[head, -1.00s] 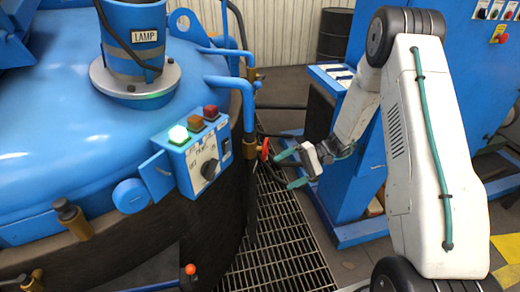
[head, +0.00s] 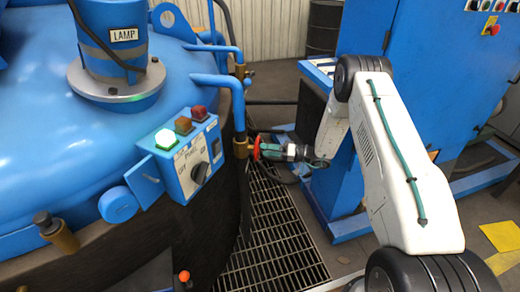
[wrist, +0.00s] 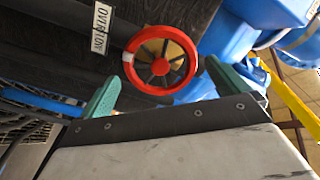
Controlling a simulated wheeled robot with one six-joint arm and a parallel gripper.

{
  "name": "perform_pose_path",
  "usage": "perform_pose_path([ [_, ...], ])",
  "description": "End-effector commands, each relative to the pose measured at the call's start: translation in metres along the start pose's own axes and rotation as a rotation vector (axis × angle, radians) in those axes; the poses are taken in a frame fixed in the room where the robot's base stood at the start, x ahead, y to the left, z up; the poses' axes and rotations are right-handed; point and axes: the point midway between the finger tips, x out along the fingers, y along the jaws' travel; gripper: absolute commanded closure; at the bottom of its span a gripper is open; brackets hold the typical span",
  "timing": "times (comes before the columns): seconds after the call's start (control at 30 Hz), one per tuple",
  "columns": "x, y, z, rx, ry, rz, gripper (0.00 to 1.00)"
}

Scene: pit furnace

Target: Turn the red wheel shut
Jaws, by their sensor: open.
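The red wheel (wrist: 160,60) is a spoked ring on a brass valve, seen face-on in the wrist view. In the head view the red wheel (head: 257,148) shows edge-on at the brass fitting by the blue furnace vessel. My gripper (wrist: 157,80) is open, with one green finger on each side of the wheel's lower half in the wrist view. In the head view my gripper (head: 270,152) is right at the wheel, coming from the right. I cannot tell whether the fingers touch the rim. A white mark shows on the wheel's left rim.
The blue vessel (head: 60,150) with a control box (head: 190,160) stands left of the wheel. A blue cabinet (head: 425,90) stands behind my arm at right. Floor grating (head: 270,235) lies below. A label plate (wrist: 101,28) sits beside the wheel.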

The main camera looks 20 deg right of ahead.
Motion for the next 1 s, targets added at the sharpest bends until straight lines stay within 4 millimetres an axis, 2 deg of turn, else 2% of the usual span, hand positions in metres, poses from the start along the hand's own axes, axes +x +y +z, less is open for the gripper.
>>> perform_pose_path([
  [0.1, 0.021, 0.000, 0.000, 0.001, -0.002, -0.001, 0.00],
  [0.3, 0.042, 0.001, -0.001, 0.002, 0.000, 0.001, 0.00],
  [0.63, 0.047, 0.001, -0.001, 0.002, 0.001, 0.002, 0.00],
  [0.67, 0.046, 0.001, -0.001, 0.002, 0.001, 0.002, 0.03],
  [0.77, 0.046, 0.001, -0.001, 0.002, 0.002, 0.002, 0.31],
  [0.83, 0.046, 0.001, -0.001, 0.002, 0.002, 0.002, 0.33],
  [0.87, 0.032, 0.005, -0.007, 0.001, 0.006, 0.005, 0.33],
  [1.0, 0.041, 0.003, -0.004, 0.009, 0.006, 0.006, 0.33],
])
